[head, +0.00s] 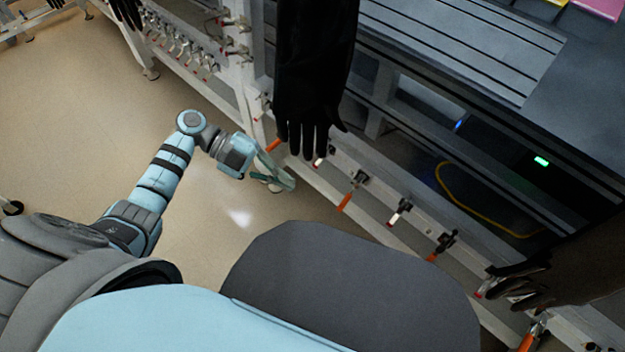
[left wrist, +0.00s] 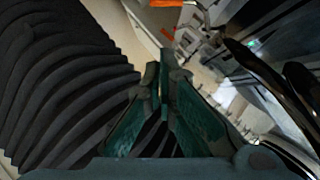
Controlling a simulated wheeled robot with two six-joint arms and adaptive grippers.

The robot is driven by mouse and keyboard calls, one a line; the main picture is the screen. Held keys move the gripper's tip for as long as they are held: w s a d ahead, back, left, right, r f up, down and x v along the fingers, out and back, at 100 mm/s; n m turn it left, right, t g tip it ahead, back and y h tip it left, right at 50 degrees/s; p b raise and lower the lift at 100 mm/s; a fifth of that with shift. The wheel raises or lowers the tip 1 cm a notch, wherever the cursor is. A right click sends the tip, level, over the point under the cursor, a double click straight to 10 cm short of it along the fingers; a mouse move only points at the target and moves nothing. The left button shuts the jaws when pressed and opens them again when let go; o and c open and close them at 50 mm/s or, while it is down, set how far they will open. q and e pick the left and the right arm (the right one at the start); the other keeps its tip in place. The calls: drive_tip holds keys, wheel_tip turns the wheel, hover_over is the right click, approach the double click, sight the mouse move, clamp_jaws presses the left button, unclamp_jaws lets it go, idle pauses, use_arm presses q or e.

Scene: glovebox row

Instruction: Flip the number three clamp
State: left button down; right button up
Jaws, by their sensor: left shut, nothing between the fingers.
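A row of toggle clamps runs along the pale rail under the glovebox in the head view. Clamps with orange handles hanging down show here (head: 346,197) and here (head: 440,245); between them a clamp (head: 400,211) has its handle lying differently, with a pale, red-tipped end. I see no readable numbers, so I cannot tell which is number three. My left gripper (head: 284,178) is beside the rail near its upper left part, below a hanging glove. Its teal fingers, also in the left wrist view (left wrist: 163,75), are shut and empty. My right gripper is not in view.
A black glove (head: 312,80) hangs close above my left gripper; black ribbed material (left wrist: 65,85) fills the left of the left wrist view. Another dark glove (head: 570,272) hangs at the right. Open floor (head: 90,130) lies to the left.

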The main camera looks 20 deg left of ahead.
use_arm(q)
drive_tip(key=b, duration=0.2)
approach(347, 199)
drive_tip(key=s+d, duration=0.4)
drive_tip(key=s, duration=0.1)
drive_tip(key=w+d+f+b, duration=0.2)
drive_tip(key=shift+w+f, duration=0.25)
drive_tip(key=shift+f, duration=0.1)
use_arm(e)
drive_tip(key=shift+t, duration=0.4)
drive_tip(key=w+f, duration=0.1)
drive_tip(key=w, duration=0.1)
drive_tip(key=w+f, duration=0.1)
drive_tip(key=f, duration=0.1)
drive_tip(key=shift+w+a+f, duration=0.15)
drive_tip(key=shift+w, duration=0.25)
use_arm(q)
drive_tip(key=shift+a, duration=0.15)
